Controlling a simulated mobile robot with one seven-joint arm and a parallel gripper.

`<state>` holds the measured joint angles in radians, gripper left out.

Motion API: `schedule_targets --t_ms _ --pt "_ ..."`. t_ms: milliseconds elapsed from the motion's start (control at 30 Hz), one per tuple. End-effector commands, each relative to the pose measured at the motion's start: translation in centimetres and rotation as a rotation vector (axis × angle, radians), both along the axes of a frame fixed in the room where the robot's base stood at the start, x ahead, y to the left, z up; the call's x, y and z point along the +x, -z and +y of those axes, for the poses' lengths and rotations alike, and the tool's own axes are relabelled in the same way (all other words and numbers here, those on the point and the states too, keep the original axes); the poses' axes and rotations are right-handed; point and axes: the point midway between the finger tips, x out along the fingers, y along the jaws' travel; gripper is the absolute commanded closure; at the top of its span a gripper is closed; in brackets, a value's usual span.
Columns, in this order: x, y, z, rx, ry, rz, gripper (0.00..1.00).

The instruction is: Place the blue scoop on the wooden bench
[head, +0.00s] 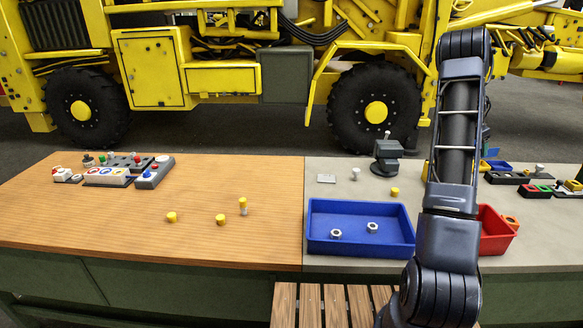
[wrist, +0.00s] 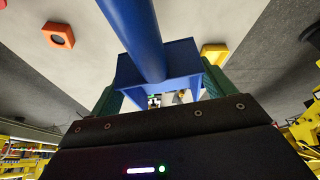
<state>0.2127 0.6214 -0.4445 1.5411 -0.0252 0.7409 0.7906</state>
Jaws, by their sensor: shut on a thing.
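The blue scoop (wrist: 143,35) fills the top middle of the wrist view, its handle reaching up and its wide part between the two green fingers. My gripper (wrist: 160,88) is shut on it. In the head view my arm hides the gripper and most or all of the scoop. A slatted wooden bench (head: 310,305) stands low at the bottom of the head view, in front of the worktable, partly behind my arm. Its visible slats are bare. A wood worktop (head: 120,215) lies further left.
On the grey top (head: 345,178) are a blue tray (head: 330,248) with two nuts, a red bin (head: 495,232), a vise (head: 388,150) and small parts. The wood worktop holds several yellow pieces and control boxes (head: 110,175). A yellow machine (head: 220,78) stands behind.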

Motion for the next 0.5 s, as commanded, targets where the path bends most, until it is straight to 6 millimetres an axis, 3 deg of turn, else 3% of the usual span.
schedule_targets --t_ms 33,200,500 --pt "1.4 -0.1 2.2 0.000 -0.034 0.000 0.47" --pt "5.0 -0.1 8.7 0.000 -0.136 0.000 0.47" --pt "9.9 -0.1 21.0 0.001 -0.314 0.000 0.47"
